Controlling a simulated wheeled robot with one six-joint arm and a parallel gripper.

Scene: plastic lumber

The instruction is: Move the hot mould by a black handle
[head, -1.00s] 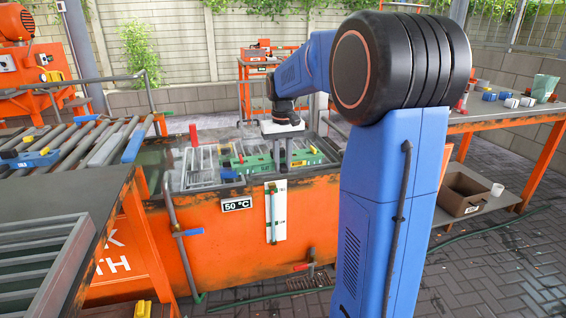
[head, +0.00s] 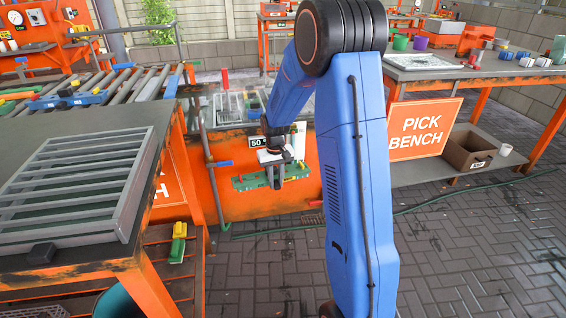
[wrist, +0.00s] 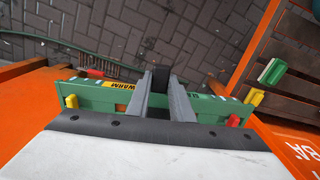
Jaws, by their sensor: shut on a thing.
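The long green mould (head: 245,184) hangs level in the air in front of the orange tank (head: 225,205). In the wrist view the mould (wrist: 100,95) has a yellow "WARM" label, yellow pieces near both ends and red pieces. My gripper (head: 275,178) points down at its middle. In the wrist view the grey fingers of my gripper (wrist: 160,85) are shut on a black handle (wrist: 161,73) at the mould's middle. The fingers hide part of the handle.
A slatted grey rack (head: 75,180) lies on the dark table at left. A blue mould (head: 66,98) lies on the roller conveyor. The pick bench (head: 430,70) stands at right, with a cardboard box (head: 468,152) below. Paving between is mostly clear, with a green hose.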

